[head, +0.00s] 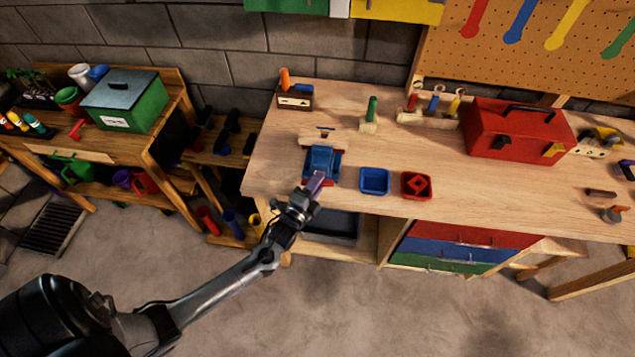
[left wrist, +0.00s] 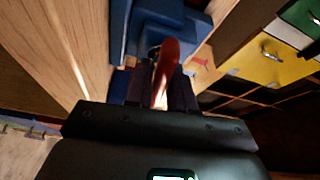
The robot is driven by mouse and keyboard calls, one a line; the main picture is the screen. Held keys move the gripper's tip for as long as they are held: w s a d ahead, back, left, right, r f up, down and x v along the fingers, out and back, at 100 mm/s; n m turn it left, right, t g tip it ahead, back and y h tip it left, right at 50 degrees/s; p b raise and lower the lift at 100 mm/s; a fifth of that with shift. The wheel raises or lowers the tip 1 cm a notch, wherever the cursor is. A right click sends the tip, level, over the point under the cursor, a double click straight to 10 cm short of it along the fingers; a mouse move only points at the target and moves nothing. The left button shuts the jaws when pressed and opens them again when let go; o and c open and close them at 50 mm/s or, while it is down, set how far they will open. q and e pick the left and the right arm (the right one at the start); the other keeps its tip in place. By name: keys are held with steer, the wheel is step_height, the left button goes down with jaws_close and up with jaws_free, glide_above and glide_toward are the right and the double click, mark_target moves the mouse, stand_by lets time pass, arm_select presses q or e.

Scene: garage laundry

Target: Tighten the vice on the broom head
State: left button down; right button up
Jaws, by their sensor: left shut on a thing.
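The blue vice (head: 322,160) stands at the front left edge of the workbench; its blue body also shows in the left wrist view (left wrist: 165,12). A pale wooden piece (head: 308,140), perhaps the broom head, lies at the vice's far side with a dark strip above it. I cannot tell how closely the jaws hold it. My left gripper (head: 316,182) is at the vice's front, just over the bench edge. In the left wrist view its dark fingers (left wrist: 166,88) are shut around a red handle (left wrist: 166,62) at the vice. My right gripper is not in view.
A blue tray (head: 374,181) and a red tray (head: 416,186) sit right of the vice. A red toolbox (head: 517,130) stands farther right on the workbench (head: 270,165). Coloured drawers (head: 450,255) are below. A shelf with a green box (head: 124,101) stands left.

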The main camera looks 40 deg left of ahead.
arm_select(q)
steer(key=shift+r+m+p, duration=0.25)
steer(key=shift+m+p, duration=0.15)
steer(key=shift+p, duration=0.35)
steer(key=shift+f, duration=0.25)
steer(key=c, duration=1.1)
jaws_free()
steer(key=shift+s+d, duration=0.1)
steer(key=shift+s, duration=0.4)
steer(key=shift+s+d+f, duration=0.1)
steer(key=shift+s+d, duration=0.2)
steer(key=shift+s, duration=1.3)
steer(key=shift+s+d+r, duration=0.1)
steer(key=shift+s+d, duration=0.15)
steer(key=shift+s, duration=1.4)
steer(key=shift+s+d+f, duration=0.1)
steer(key=shift+s+d, duration=0.2)
steer(key=shift+s, duration=1.3)
